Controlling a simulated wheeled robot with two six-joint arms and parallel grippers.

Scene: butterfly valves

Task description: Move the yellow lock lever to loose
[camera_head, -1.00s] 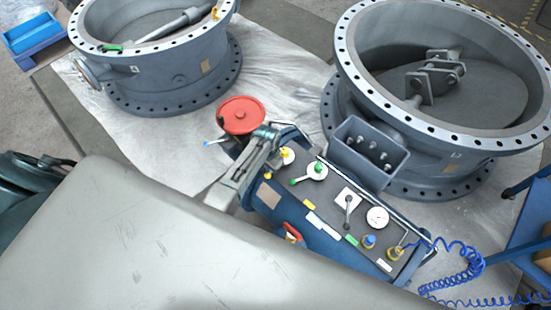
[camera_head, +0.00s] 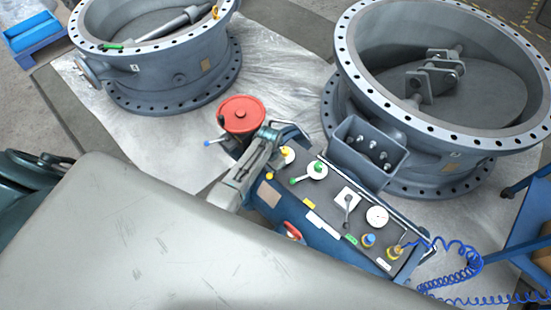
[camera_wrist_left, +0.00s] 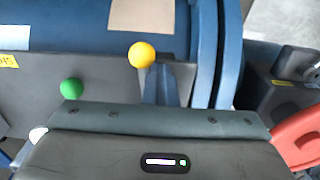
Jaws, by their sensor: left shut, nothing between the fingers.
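In the left wrist view the yellow ball (camera_wrist_left: 142,54) stands just above the gripper body, left of the middle. My left gripper (camera_head: 272,132) is shut and empty, close beside the yellow knob on its left. Whether it touches the knob I cannot tell. The lever's shaft is mostly hidden by the gripper. My right gripper is not in view.
A green-knobbed lever (camera_head: 317,167) sits beside it on the panel (camera_head: 325,200), with a gauge (camera_head: 377,215) further right. A red handwheel (camera_head: 239,114) stands close to the gripper. Large valve bodies (camera_head: 160,75) stand behind. A blue coiled hose (camera_head: 463,270) is at right.

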